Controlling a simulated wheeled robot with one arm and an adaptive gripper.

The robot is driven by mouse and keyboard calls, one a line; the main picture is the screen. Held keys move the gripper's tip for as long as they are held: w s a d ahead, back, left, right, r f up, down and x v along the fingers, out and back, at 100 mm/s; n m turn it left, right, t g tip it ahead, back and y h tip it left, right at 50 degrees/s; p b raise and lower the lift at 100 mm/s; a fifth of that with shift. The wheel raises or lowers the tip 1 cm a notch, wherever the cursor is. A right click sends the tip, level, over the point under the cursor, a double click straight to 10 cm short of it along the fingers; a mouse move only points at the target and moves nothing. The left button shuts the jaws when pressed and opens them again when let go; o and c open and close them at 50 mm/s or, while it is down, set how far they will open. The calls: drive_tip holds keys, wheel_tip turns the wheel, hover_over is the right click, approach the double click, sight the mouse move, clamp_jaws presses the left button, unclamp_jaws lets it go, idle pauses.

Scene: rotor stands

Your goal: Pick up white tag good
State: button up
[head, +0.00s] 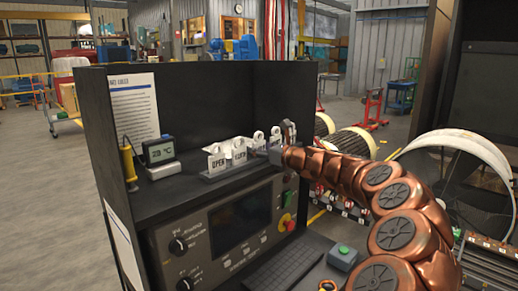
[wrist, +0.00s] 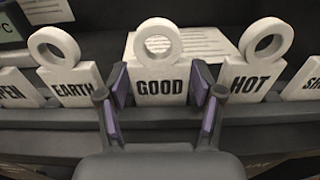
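The white GOOD tag (wrist: 160,82) stands upright in the dark rack (wrist: 60,118), in the middle of the wrist view, with a round ring on top. My gripper (wrist: 160,88) has its purple-padded fingers on the left and right sides of this tag, close to its edges. The fingers look open, with narrow gaps to the tag. In the head view my gripper (head: 280,150) is at the right end of the tag row, and its fingertips are hard to make out there.
The EARTH tag (wrist: 72,80) stands to the left and the HOT tag (wrist: 246,78) to the right, both near my fingers. A temperature display (head: 159,151) stands left of the rack on the console shelf. The dark console back wall (head: 200,100) rises behind.

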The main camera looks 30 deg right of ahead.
sight(259, 140)
drive_tip(key=c, duration=0.6)
drive_tip(key=shift+r, duration=1.65)
drive_tip(key=a+b+v, duration=0.1)
drive_tip(key=v, duration=0.4)
drive_tip(key=a+b+v, duration=0.1)
drive_tip(key=v, duration=0.4)
drive_tip(key=a+r+b+v, duration=0.1)
drive_tip(key=v, duration=0.4)
drive_tip(key=shift+s, duration=0.7)
